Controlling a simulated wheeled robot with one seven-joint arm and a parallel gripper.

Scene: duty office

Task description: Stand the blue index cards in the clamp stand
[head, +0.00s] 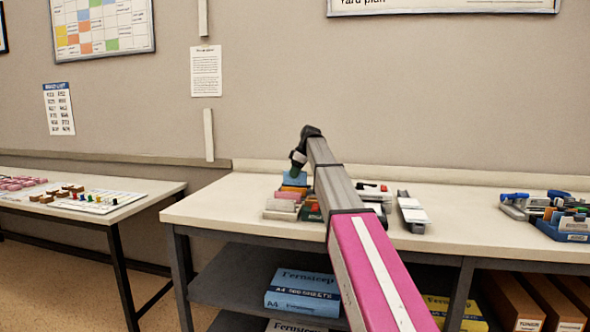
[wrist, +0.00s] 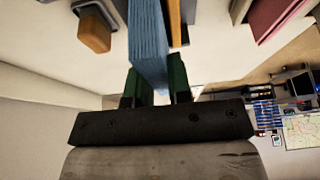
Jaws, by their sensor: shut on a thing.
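My gripper (wrist: 152,88) is shut on the blue index cards (wrist: 148,40), with one green fingertip on each side of the stack. In the head view the blue cards (head: 295,178) show just below my gripper (head: 297,165), above the left part of the table. Close by stand a pink item and pale blocks (head: 283,205). A grey holder (head: 411,212) with white cards is to the right of my arm. I cannot tell for sure which of these is the clamp stand; my arm hides part of that area.
The table (head: 470,215) has bare room between the grey holder and a blue tray (head: 568,230) of items at the right. Blue paper packs (head: 303,290) lie on the shelf below. A wooden-looking block (wrist: 95,32) and an orange item (wrist: 174,20) are near the cards.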

